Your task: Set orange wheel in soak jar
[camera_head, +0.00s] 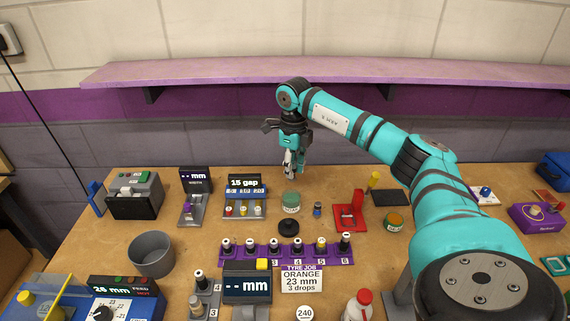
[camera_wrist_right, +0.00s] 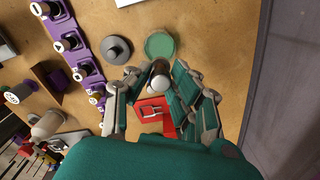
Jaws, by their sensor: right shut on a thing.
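The likely soak jar is a green jar (camera_head: 291,199) standing open-topped on the bench, and it also shows in the right wrist view (camera_wrist_right: 160,45). My right gripper (camera_head: 290,172) points down just behind and above it in the head view. It is shut on a small pale-ended piece (camera_wrist_right: 160,79), mostly hidden by the fingers. I see no orange on this piece and cannot tell whether it is the orange wheel. The piece is outside the jar. My left gripper is not in view.
A dark round lid (camera_head: 288,227) lies in front of the jar. A small blue bottle (camera_head: 317,210) and a red stand (camera_head: 349,216) are to its right. A purple rack (camera_head: 262,253) with several wheels is nearer me. A grey bowl (camera_head: 152,254) stands left.

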